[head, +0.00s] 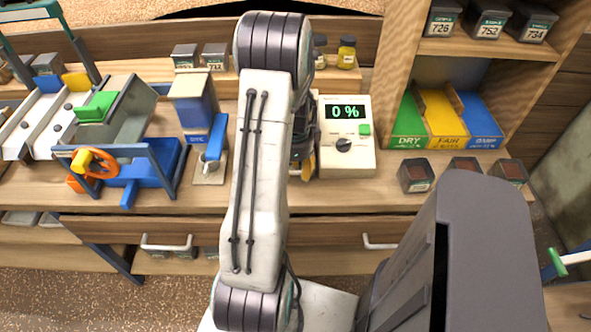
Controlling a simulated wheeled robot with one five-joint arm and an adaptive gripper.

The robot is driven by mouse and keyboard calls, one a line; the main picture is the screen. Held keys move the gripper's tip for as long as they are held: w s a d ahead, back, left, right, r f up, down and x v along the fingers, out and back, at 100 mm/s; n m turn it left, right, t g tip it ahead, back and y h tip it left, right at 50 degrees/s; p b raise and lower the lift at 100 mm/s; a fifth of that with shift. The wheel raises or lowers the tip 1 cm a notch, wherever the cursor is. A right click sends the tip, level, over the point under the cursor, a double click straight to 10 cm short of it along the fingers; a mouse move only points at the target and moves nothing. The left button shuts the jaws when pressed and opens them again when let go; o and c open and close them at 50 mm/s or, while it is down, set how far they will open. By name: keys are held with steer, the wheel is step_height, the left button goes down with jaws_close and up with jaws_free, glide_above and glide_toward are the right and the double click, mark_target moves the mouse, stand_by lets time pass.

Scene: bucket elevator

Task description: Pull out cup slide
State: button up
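No part is clearly marked as the cup slide. At left on the bench, a blue open frame (168,162) has an orange wheel with a yellow hub (88,162). A blue bar (128,194) sticks out of its front. To its right, a cream and blue unit (193,105) has a blue lever (215,140) on a small base plate (209,169). I cannot tell which of these is the slide. My gripper (306,150) is mostly hidden behind my arm, over the bench left of the display box. Its fingertips and any contact are not clear.
A display box (347,160) reading 0 % stands right of my arm. Coloured bins labelled DRY (410,125) and FAIR (443,118) are farther right. Three dark containers (415,175) sit before them. Two drawers with white handles (167,244) are below. White channels (42,122) lie far left.

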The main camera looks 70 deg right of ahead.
jaws_close()
steer(key=shift+a+f, duration=0.1)
steer(key=shift+a, duration=0.05)
stand_by(0.4)
